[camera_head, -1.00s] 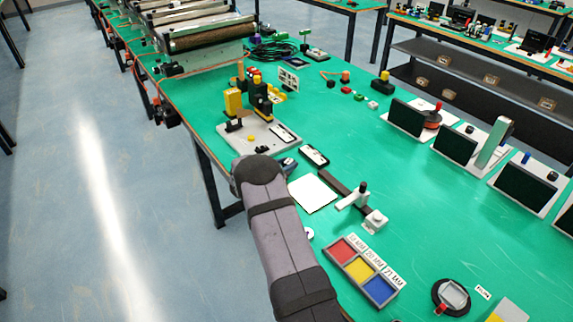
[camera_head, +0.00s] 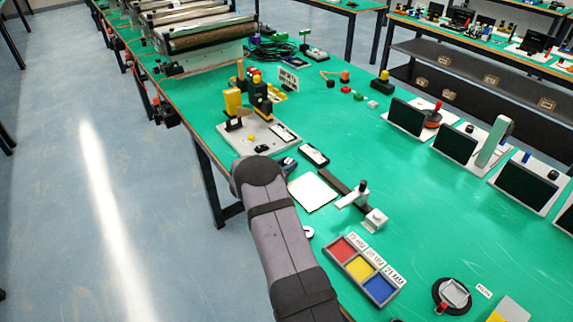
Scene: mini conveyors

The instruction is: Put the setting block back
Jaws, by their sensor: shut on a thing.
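A grey tray (camera_head: 342,265) with red, yellow and blue compartments lies near the table's front edge, right of my arm. Its label strip (camera_head: 376,258) carries millimetre sizes that are hard to read. I cannot tell whether the coloured areas are bare floors or blocks. A grey and white clamp-like fixture (camera_head: 374,220) on a dark rail stands behind the tray, with a white plate (camera_head: 313,192) to its left. No separate setting block can be made out.
A grey base plate (camera_head: 232,138) with yellow and black posts stands beyond my arm. Dark screens on white stands (camera_head: 457,148) line the right side. A round black holder (camera_head: 452,296) lies at the lower right. The green table centre (camera_head: 400,165) is mostly clear.

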